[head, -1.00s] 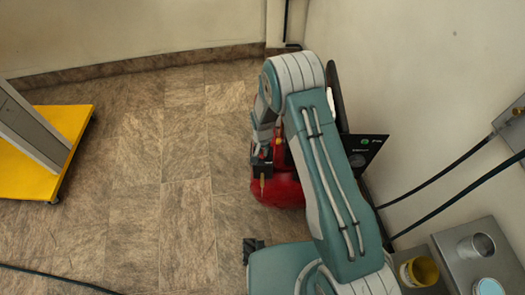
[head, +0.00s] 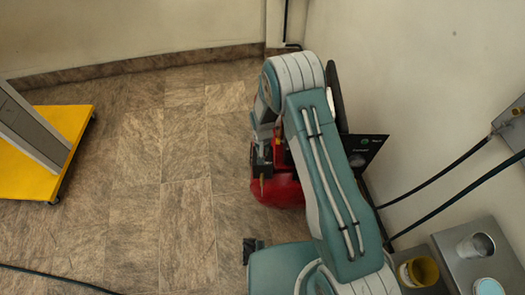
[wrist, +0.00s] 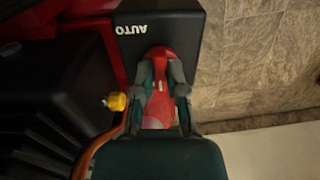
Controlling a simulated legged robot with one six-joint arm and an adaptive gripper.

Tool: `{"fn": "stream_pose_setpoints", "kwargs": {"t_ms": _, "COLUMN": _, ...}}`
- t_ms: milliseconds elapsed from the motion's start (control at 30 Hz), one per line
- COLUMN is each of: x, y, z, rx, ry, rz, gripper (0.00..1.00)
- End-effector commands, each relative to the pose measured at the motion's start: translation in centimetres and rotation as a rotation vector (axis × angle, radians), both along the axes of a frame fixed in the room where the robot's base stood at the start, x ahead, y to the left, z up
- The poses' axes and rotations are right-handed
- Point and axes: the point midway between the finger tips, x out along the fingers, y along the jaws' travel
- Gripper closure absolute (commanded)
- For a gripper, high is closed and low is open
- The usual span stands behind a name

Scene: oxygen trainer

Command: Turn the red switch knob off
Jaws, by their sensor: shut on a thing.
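The red switch knob (wrist: 158,108) is a long red handle on the black switch box (wrist: 190,20), whose face carries the word AUTO, upside down in the wrist view. My gripper (wrist: 160,76) has one grey finger on each side of the knob and is shut on it. The knob's long axis runs roughly up and down in the wrist view. In the head view the black box (head: 261,160) sits at the left of the red tank (head: 278,190). There my arm hides most of the knob and the fingers.
A yellow brass fitting (wrist: 117,101) sits close to the left of my gripper. A black panel (head: 370,150) stands behind my arm near the right wall. A yellow platform (head: 65,125) is at far left. The tiled floor between is clear.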

Motion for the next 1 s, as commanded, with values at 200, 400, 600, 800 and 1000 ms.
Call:
{"fn": "stream_pose_setpoints", "kwargs": {"t_ms": 200, "x": 0.1, "y": 0.0, "z": -0.1, "rx": 0.001, "ry": -0.003, "rz": 0.002, "gripper": 0.49}}
{"fn": "stream_pose_setpoints", "kwargs": {"t_ms": 400, "x": 0.0, "y": 0.0, "z": 0.0, "rx": 0.001, "ry": -0.002, "rz": 0.001, "gripper": 0.49}}
{"fn": "stream_pose_setpoints", "kwargs": {"t_ms": 600, "x": 0.1, "y": 0.0, "z": 1.3, "rx": 0.001, "ry": -0.003, "rz": 0.0, "gripper": 0.49}}
{"fn": "stream_pose_setpoints", "kwargs": {"t_ms": 800, "x": 0.1, "y": 0.1, "z": 5.2, "rx": 0.001, "ry": -0.006, "rz": 0.001, "gripper": 0.49}}
{"fn": "stream_pose_setpoints", "kwargs": {"t_ms": 1000, "x": 0.1, "y": 0.2, "z": 9.2, "rx": 0.0, "ry": -0.005, "rz": 0.001, "gripper": 0.49}}
